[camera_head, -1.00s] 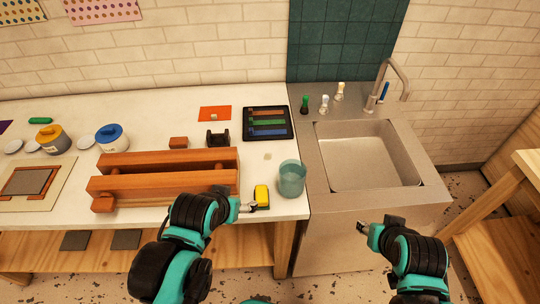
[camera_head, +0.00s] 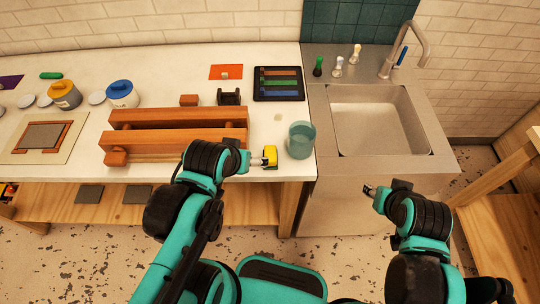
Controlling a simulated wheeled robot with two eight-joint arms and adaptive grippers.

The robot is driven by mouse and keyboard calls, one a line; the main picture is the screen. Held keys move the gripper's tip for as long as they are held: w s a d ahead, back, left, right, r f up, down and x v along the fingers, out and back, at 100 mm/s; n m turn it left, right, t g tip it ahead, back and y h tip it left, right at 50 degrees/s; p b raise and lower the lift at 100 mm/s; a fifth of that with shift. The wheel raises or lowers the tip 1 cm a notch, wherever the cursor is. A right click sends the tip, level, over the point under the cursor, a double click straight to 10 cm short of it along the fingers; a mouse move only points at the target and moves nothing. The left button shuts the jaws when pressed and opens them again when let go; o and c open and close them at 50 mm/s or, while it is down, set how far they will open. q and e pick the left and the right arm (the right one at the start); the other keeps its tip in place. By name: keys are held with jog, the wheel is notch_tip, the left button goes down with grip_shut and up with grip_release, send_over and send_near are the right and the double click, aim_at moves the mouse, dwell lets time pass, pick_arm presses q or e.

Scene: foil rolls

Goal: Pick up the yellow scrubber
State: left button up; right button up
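The yellow scrubber (camera_head: 270,155), a small yellow block with a dark part, sits at the counter's front edge, left of a teal glass (camera_head: 301,140). My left gripper (camera_head: 258,161) is at the scrubber's left side, its tips touching or very close to it. The fingers are small and partly merge with the scrubber, so I cannot tell whether they are closed on it. My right gripper (camera_head: 369,190) is in front of the sink cabinet, away from the counter objects, and holds nothing visible. Its finger opening is too small to make out.
A long wooden rack (camera_head: 175,141) stands left of the scrubber. Behind are a black tablet-like tray (camera_head: 279,98), an orange sheet (camera_head: 226,72) and a small black holder (camera_head: 229,96). The sink (camera_head: 378,150) is to the right. Lidded jars (camera_head: 122,97) stand at left.

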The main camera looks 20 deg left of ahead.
aim_at(270, 153)
pick_arm(q)
jog(key=w+d+n+g+p, duration=0.1)
jog(key=w+n+g+p, duration=0.1)
jog(key=n, duration=0.4)
jog(key=w+d+f+n+g+p, duration=0.1)
jog(key=w+d+n+g+p, duration=0.1)
jog(key=w+n, duration=0.2)
jog(key=w+d+n+g+p, duration=0.1)
jog(key=w+n+g+p, duration=0.1)
jog(key=n, duration=0.6)
jog(key=shift+w+d+f, duration=0.1)
jog(key=shift+w+f, duration=0.05)
jog(key=shift+w, duration=0.3)
jog(key=shift+w+d+f, duration=0.1)
jog(key=shift+w, duration=0.3)
jog(key=shift+w+d+f+n+g+p, duration=0.2)
jog(key=shift+f+n+g+p, duration=0.3)
jog(key=shift+n, duration=0.4)
notch_tip(270, 153, down, 8)
jog(key=b, duration=0.3)
jog(key=shift+s+a, duration=0.1)
jog(key=shift+a, duration=0.05)
jog(key=shift+r, duration=0.1)
jog(key=c, duration=1.3)
jog(key=shift+c, duration=0.2)
